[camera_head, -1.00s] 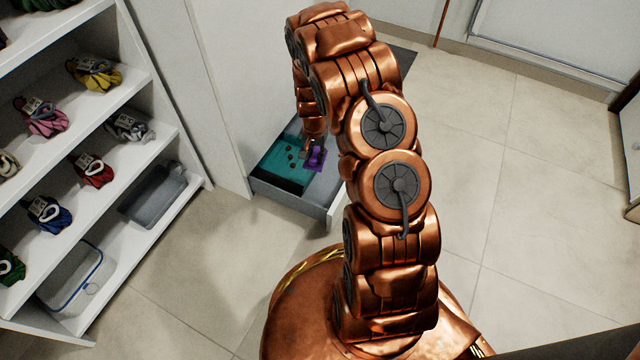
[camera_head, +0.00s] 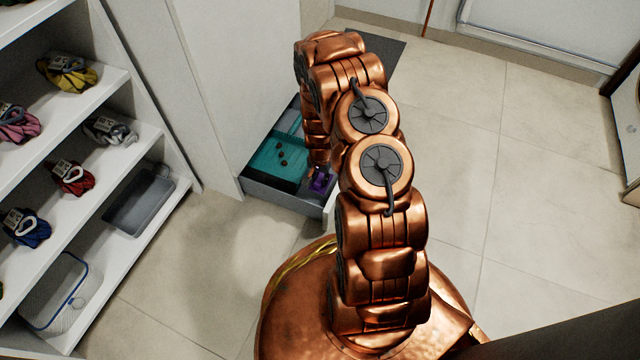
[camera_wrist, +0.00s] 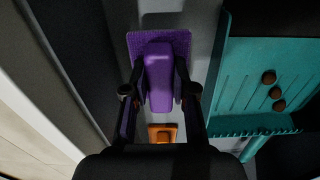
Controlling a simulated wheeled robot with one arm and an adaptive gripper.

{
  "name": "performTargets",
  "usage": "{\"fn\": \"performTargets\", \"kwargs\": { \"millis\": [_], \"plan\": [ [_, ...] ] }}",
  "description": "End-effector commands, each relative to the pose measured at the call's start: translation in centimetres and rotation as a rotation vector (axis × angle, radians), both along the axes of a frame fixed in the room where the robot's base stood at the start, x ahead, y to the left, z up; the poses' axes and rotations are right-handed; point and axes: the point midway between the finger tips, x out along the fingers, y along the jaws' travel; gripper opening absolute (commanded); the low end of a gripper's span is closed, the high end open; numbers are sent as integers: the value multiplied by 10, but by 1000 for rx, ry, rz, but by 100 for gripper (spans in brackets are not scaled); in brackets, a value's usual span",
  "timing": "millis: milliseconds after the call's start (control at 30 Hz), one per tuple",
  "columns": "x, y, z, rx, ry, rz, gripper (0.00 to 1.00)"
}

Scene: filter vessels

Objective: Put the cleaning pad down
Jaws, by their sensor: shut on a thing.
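The cleaning pad (camera_head: 320,181) is purple, with a raised block-like handle on a flat textured base. In the wrist view, my gripper (camera_wrist: 159,88) is shut on the handle of the pad (camera_wrist: 160,45), one dark finger on each side. The pad is over the right part of an open drawer (camera_head: 272,190), beside a teal tray (camera_head: 277,158). I cannot tell whether its base touches the drawer floor. In the head view my arm hides part of the drawer, and the fingers are hard to make out.
The teal tray (camera_wrist: 258,70) holds several small dark round things. A small orange object (camera_wrist: 163,133) lies near the pad in the wrist view. A white shelf (camera_head: 152,215) with colourful bundles and bins stands at left. A tall white cabinet (camera_head: 240,80) rises behind the drawer.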

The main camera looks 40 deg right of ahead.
Motion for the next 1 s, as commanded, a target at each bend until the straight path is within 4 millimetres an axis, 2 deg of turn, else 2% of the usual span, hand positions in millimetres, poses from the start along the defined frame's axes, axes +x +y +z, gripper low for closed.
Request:
{"fn": "performTargets", "kwargs": {
  "millis": [33, 167, 533, 567, 600, 800, 1000],
  "plan": [
    [-1, 0, -11, 1, 2, 0, 0],
    [-1, 1, -26, 2, 3, 1, 0],
    [0, 0, -27, 1, 1, 0, 0],
    [0, 0, -27, 0, 0, 0, 27],
    [0, 0, -27, 0, 0, 0, 31],
    [0, 0, -27, 0, 0, 0, 51],
    [0, 0, -27, 0, 0, 0, 51]
  ]
}}
